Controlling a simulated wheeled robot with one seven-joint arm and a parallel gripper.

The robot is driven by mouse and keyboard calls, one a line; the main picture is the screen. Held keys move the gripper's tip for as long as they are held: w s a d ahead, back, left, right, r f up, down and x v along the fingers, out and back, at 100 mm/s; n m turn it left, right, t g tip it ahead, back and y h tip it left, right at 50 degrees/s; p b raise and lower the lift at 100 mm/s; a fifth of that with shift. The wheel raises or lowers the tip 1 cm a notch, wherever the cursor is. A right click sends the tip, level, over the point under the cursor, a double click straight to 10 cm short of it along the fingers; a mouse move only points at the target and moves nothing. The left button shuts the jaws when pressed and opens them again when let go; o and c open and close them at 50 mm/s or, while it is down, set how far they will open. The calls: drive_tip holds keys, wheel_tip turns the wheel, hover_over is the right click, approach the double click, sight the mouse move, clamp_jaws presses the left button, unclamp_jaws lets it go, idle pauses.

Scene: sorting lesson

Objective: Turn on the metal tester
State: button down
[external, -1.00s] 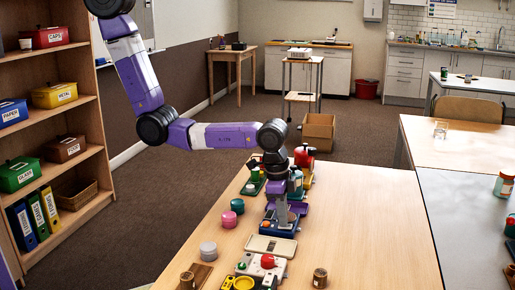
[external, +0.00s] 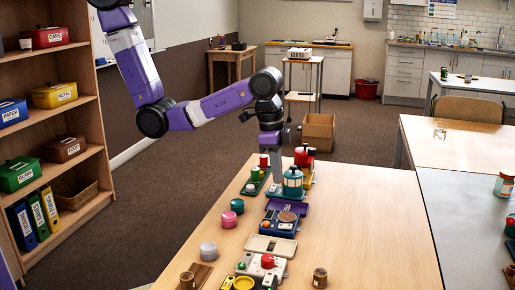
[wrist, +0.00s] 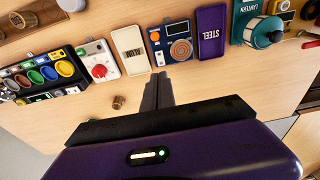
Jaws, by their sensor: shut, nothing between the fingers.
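The metal tester (external: 279,227) is a blue box with a round copper-coloured plate on the table. In the wrist view the tester (wrist: 168,43) shows a dark display, and small red and orange round parts along its left side. It lies between a cream tray marked ALUM (wrist: 131,48) and a purple tray marked STEEL (wrist: 211,30). My gripper (external: 276,178) is raised above the table, farther back than the tester. In the wrist view my gripper's fingers (wrist: 158,80) are together and empty, and do not touch the tester.
A teal lantern (external: 292,183) stands just beyond the purple tray, close to my gripper. A white box with a red button (wrist: 101,62) lies past the cream tray.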

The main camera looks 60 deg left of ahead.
sight(289, 225)
drive_tip(key=shift+r, duration=0.1)
idle(0.3)
drive_tip(key=w+d+b, duration=0.1)
drive_tip(key=b, duration=0.3)
drive_tip(key=shift+w+d+r+b, duration=0.1)
drive_tip(key=shift+r+b, duration=0.05)
drive_tip(key=shift+b, duration=0.2)
drive_tip(key=f, duration=0.4)
drive_tip(key=w+d+f, duration=0.1)
drive_tip(key=f, duration=0.8)
drive_tip(key=shift+w+d+f, duration=0.15)
drive_tip(key=shift+f, duration=0.25)
